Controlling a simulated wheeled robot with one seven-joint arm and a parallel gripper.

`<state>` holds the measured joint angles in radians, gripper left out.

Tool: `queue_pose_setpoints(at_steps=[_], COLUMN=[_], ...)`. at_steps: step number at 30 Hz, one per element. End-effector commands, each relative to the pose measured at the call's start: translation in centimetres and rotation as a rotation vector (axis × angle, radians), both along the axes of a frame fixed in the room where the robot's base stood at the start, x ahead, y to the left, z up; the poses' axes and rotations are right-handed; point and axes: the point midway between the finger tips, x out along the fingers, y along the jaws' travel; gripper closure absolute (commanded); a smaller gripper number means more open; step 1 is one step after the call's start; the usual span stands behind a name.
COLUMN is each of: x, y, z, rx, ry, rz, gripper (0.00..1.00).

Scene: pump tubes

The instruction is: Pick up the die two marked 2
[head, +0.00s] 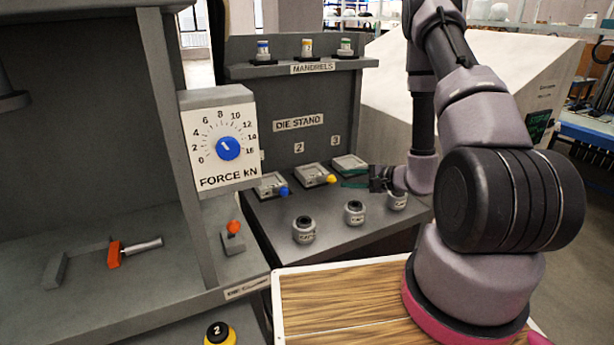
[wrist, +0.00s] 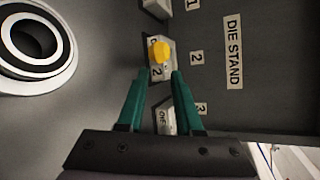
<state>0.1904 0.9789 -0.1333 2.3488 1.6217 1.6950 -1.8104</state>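Die two (head: 312,174) is a grey block with a yellow knob, in the middle of the row on the die stand, below the label 2. In the wrist view the die (wrist: 157,73) shows just beyond my fingertips, with a 2 on its face. My gripper (head: 344,179) is low over the stand, to the right of die two. Its two teal fingers (wrist: 161,73) are apart, with nothing visibly clamped between them. The wrist view does not clearly show whether a fingertip touches the die.
Die one (head: 271,186) with a blue knob is left of die two; die three (head: 349,164) is right, close to my fingers. Several round grey pieces (head: 354,212) stand in front. A force gauge (head: 221,143) is left. A black-and-yellow piece marked 2 (head: 219,334) is at the bottom.

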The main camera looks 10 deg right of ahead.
Motion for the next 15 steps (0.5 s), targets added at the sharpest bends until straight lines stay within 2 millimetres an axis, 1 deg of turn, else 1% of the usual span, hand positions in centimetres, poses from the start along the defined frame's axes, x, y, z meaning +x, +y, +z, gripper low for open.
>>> queue_pose_setpoints(at_steps=[2,9,15], x=[0.4,3.0,4.0], y=[0.4,2.7,3.7], z=[-0.5,-1.7,-2.3], rx=[-0.003,-0.004,-0.002], ry=[-0.001,-0.002,0.000], rz=[-0.003,-0.001,-0.002], gripper=[0.66,0.66,0.66])
